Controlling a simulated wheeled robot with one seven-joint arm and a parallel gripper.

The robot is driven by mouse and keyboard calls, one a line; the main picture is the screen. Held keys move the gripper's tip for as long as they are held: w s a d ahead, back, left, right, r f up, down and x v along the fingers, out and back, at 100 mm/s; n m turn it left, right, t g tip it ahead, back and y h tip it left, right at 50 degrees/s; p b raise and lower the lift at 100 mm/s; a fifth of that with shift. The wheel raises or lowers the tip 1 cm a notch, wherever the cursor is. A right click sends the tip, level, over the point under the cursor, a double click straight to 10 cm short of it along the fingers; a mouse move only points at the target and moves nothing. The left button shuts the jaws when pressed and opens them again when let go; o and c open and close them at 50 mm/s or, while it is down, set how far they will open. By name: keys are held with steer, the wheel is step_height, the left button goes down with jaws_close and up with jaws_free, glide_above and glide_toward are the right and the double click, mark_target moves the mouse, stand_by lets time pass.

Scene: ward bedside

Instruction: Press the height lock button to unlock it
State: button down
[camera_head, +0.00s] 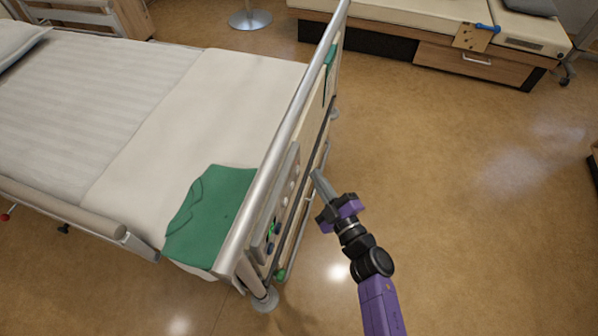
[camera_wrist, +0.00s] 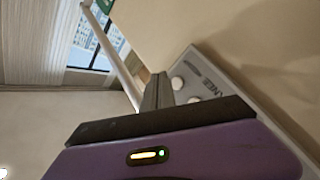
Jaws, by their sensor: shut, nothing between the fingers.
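A grey control panel (camera_head: 259,246) is mounted on the outer face of the bed's footboard. It carries several pale round knobs or buttons (camera_head: 284,201), with small green and blue ones lower down. Which of them is the height lock button I cannot tell. My gripper (camera_head: 317,174) is shut and empty, its fingertips pointing at the footboard, close to the panel's upper end. In the wrist view the panel (camera_wrist: 215,78) lies to the right of my fingers (camera_wrist: 157,90). A white round button (camera_wrist: 177,83) shows just beside them; contact cannot be made out.
The footboard's metal rail (camera_head: 291,120) runs along the bed end above the panel. A green cloth (camera_head: 212,212) lies on the mattress corner. The floor (camera_head: 460,200) to the right is clear. A low wooden bench (camera_head: 480,62) stands at the back.

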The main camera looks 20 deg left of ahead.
steer(key=shift+a, duration=0.6)
steer(key=shift+a, duration=0.2)
stand_by(1.5)
steer(key=shift+a, duration=0.25)
steer(key=shift+a+b, duration=0.35)
steer(key=shift+a, duration=0.05)
stand_by(0.7)
steer(key=shift+d+r, duration=0.1)
steer(key=shift+d, duration=0.05)
steer(key=shift+d+p, duration=0.45)
steer(key=shift+d, duration=0.25)
steer(key=shift+s+d+p, duration=0.1)
steer(key=shift+d+p, duration=1)
steer(key=shift+d, duration=1.4)
